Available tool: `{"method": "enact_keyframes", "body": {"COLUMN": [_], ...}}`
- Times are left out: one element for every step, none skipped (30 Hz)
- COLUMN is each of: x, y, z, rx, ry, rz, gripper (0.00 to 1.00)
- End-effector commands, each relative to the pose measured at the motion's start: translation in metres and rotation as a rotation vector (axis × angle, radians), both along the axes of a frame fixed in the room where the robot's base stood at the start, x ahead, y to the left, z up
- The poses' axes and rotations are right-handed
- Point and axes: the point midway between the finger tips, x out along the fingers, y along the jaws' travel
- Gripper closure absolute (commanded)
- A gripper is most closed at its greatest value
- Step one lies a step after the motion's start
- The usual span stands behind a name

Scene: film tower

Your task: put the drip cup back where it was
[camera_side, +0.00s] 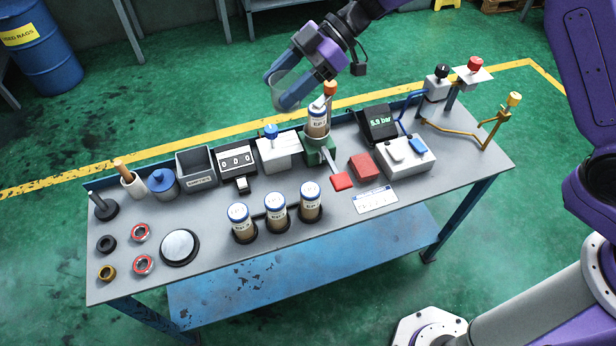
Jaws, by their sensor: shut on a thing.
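My gripper (277,91) is in the air above the back edge of the bench, left of the green stand. Its blue fingers are shut on a pale, see-through cup, which I take to be the drip cup (286,88). The fingers hide part of the cup. It is clear of the bench. A green stand (315,150) holds a labelled brown jar (317,122) with an orange piece (330,88) above it. A lever with a red end (341,181) sticks out at its front. I cannot tell which spot the cup came from.
Several blue-capped jars (276,208) stand at the front of the bench (340,230). A white box with a blue knob (279,150), a counter (237,160) and a grey bin (196,168) stand left of the stand. A pressure display (379,121) and a red block (364,167) are to the right.

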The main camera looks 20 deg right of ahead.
Motion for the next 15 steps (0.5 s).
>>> {"method": "enact_keyframes", "body": {"x": [-0.005,-0.008,-0.013,-0.014,-0.013,-0.013,-0.013,-0.013,-0.013,-0.013,-0.013,-0.013,-0.013,-0.013,-0.013], "y": [0.006,0.01,0.014,0.014,0.013,0.013,0.013,0.013,0.013,0.013,0.013,0.013,0.013,0.013,0.013], "z": [-0.003,-0.004,-0.006,-0.012,-0.02,-0.03,-0.036,-0.043,-0.052,-0.059,-0.065,-0.076,-0.083,-0.091,-0.101], "rx": [0.001,0.001,0.001,-0.001,-0.001,-0.002,-0.001,-0.001,-0.001,-0.001,-0.001,-0.002,-0.001,-0.001,-0.001], "ry": [0.001,0.0,0.0,0.004,0.006,0.006,0.005,0.006,0.005,0.005,0.005,0.004,0.005,0.005,0.005], "rz": [0.035,0.053,0.079,0.086,0.08,0.078,0.077,0.077,0.078,0.077,0.076,0.076,0.075,0.075,0.076], "gripper": [0.72,0.72,0.72,0.72,0.72,0.72,0.72,0.72,0.72,0.72,0.72,0.72,0.72,0.72,0.72]}}
